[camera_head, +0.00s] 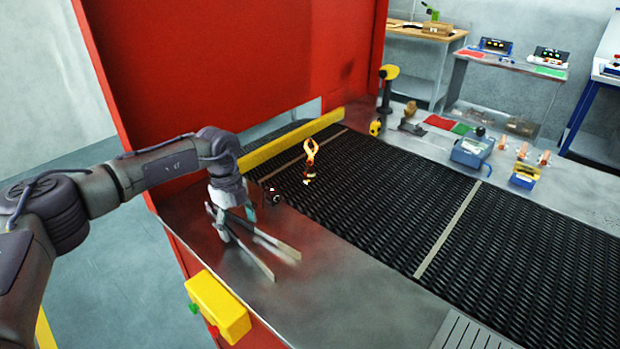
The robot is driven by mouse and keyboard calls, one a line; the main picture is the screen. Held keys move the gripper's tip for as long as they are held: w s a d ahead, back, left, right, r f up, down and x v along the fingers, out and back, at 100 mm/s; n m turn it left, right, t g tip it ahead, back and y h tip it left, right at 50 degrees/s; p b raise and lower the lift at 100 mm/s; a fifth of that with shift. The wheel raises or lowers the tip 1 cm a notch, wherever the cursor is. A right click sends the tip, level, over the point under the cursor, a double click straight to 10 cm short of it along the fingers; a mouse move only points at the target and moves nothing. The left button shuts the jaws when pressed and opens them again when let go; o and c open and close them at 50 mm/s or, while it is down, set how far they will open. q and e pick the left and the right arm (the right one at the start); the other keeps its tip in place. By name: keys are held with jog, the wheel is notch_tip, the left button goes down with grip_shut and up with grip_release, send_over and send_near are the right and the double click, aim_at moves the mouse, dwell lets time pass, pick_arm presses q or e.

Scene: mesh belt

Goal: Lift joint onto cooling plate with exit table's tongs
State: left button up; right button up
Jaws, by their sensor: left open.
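A glowing orange, fork-shaped joint (310,154) stands on the black mesh belt (385,205), beyond my left gripper. The tongs (262,248), with two long grey arms, lie on the steel exit table (345,265), their tips spread toward the lower right. My left gripper (230,216) is open at the rear end of the tongs. Its fingers overlap the tongs, and I cannot tell whether they touch. A grooved metal plate (472,336), possibly the cooling plate, shows partly at the bottom edge. My right gripper is not in view.
A small dark device (272,197) stands beside the belt. A yellow box with buttons (217,305) is on the table's front edge. The red furnace housing (230,60) rises behind. Blue boxes (472,150) and small parts line the far side.

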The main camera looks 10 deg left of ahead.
pick_arm(q)
jog(key=shift+c, duration=0.2)
jog(key=c, duration=0.6)
jog(key=shift+c, duration=0.2)
notch_tip(320, 180, up, 12)
jog(key=p, duration=0.8)
jog(key=shift+p, duration=0.4)
